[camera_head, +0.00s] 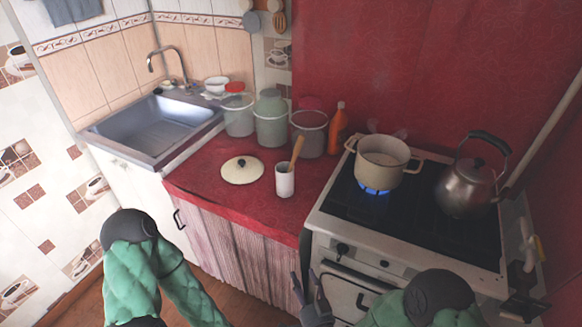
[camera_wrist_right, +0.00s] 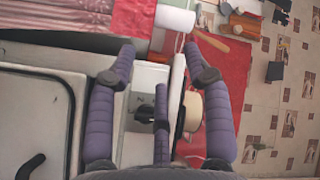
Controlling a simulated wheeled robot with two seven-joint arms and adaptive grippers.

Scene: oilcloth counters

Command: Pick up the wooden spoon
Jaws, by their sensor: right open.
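The wooden spoon (camera_head: 296,153) stands tilted in a white cup (camera_head: 285,182) on the red counter, its upper part sticking out above the rim and its lower end hidden inside. My right gripper (camera_head: 306,281) is low in front of the stove in the head view, below the cup and apart from it. Its dark fingers are spread and empty. In the right wrist view the fingers of my right gripper (camera_wrist_right: 158,50) are apart with nothing held between them. My left arm comes in at lower left in the head view; its gripper is not visible.
A pale lid (camera_head: 241,169) lies left of the cup. Several jars and an orange bottle (camera_head: 338,129) stand behind it. To the right, the stove (camera_head: 415,215) carries a pot (camera_head: 381,160) over a blue flame and a kettle (camera_head: 468,185). A sink (camera_head: 155,130) is at left.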

